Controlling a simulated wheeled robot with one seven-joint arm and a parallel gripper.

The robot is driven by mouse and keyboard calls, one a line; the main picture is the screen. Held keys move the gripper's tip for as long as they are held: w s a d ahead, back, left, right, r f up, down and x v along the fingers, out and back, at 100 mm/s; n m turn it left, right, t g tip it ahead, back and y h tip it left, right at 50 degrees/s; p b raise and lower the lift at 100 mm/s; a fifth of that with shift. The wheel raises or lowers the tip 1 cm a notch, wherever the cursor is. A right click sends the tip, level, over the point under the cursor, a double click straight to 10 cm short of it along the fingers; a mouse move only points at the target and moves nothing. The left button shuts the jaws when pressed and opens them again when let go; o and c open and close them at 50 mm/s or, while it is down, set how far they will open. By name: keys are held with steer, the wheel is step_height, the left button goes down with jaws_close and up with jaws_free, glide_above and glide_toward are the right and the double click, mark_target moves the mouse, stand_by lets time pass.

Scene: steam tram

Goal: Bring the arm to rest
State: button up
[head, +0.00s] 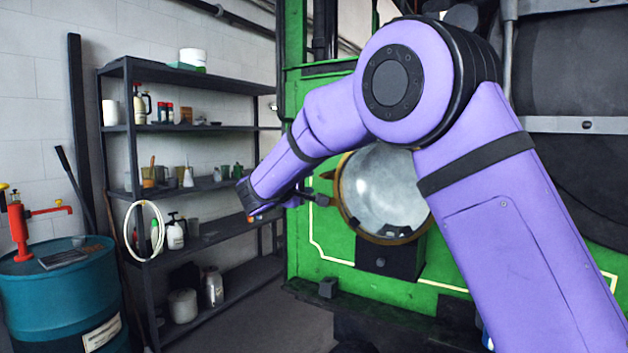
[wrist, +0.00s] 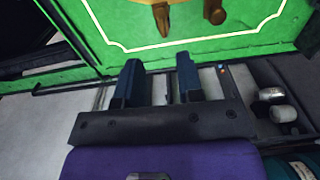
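My purple arm reaches up and across the front of the green steam tram (head: 335,263) in the head view. My gripper (head: 313,197) is beside the tram's round brass-rimmed lamp (head: 385,190), to its left in the picture. In the wrist view, the two dark fingers of my gripper (wrist: 160,68) stand apart with nothing between them. They point toward the green front panel (wrist: 110,57) with its cream line. A brass piece (wrist: 160,14) shows beyond them. Whether the fingertips touch the tram is unclear.
A dark shelf rack (head: 205,128) with bottles, cans and a coiled white hose (head: 128,232) stands at the left. A blue drum (head: 55,295) with a red pump (head: 18,235) is in front of it. Bare floor (head: 265,325) lies between rack and tram.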

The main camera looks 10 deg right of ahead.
steer(key=shift+s+a, duration=0.5)
steer(key=s+d+m+g+y, duration=0.45)
steer(key=s+d+g, duration=0.35)
steer(key=s+d, duration=1.15)
steer(key=s+a+f+m+y, duration=0.1)
steer(key=s+f+y, duration=0.1)
steer(key=s, duration=0.7)
steer(key=s+a+f+m+y, duration=0.2)
steer(key=s+f+y, duration=0.1)
steer(key=s, duration=0.6)
steer(key=s+a+f+m+y, duration=0.1)
steer(key=s+f+y, duration=0.1)
steer(key=s, duration=0.7)
steer(key=shift+a+f+y, duration=0.25)
steer(key=shift+a+y, duration=0.1)
steer(key=shift+y, duration=0.3)
steer(key=shift+s, duration=0.1)
